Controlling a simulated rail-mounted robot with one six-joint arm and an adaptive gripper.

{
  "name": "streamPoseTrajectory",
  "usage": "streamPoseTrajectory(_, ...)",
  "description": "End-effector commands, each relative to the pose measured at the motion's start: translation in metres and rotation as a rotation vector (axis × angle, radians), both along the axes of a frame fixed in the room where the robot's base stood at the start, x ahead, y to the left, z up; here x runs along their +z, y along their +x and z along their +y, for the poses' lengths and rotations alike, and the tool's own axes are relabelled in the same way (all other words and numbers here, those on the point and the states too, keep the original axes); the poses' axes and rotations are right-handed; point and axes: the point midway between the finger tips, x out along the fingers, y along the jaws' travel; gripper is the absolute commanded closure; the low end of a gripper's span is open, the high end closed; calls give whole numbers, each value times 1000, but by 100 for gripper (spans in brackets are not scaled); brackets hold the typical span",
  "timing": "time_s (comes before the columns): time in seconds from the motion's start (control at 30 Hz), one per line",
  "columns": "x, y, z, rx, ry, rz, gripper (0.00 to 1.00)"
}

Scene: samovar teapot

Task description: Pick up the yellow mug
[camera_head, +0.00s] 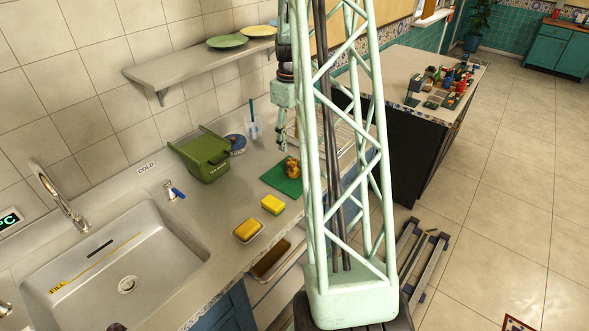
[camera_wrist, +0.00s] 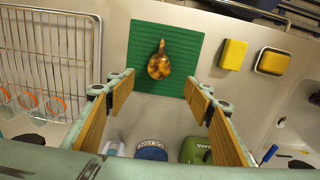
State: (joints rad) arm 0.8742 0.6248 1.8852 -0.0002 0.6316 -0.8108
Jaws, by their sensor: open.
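An amber-yellow and brown object (camera_head: 292,168) lies on a green mat (camera_head: 274,178) on the counter. It also shows in the wrist view (camera_wrist: 159,66), rounded with a narrow brown part pointing to the top of the picture. It may be the yellow mug; its shape is unclear, and I see no other clear yellow mug. My gripper (camera_head: 282,138) hangs over the counter behind the mat. In the wrist view my gripper (camera_wrist: 159,88) is open, its wood-coloured pads wide apart. The amber object appears just beyond the fingertips, between their lines, apart from both.
A yellow sponge (camera_head: 272,204) and a second sponge (camera_head: 248,229) in a dish lie near the sink (camera_head: 125,262). A green bin (camera_head: 203,157) and a round blue-topped item (camera_head: 237,143) stand by the wall. A wire rack (camera_wrist: 45,50) and orange-rimmed glasses (camera_wrist: 56,105) are at left.

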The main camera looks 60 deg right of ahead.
Motion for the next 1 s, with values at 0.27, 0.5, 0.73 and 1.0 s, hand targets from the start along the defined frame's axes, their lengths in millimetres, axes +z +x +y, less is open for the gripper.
streamPoseTrajectory(0.27, -3, 0, 0, 0, 0, 0, 52)
streamPoseTrajectory(0.5, -21, 0, 1, 0, 1, 1, 52)
streamPoseTrajectory(0.73, -49, 0, 1, 0, 1, 1, 52)
streamPoseTrajectory(1.0, -77, 0, 1, 0, 1, 1, 52)
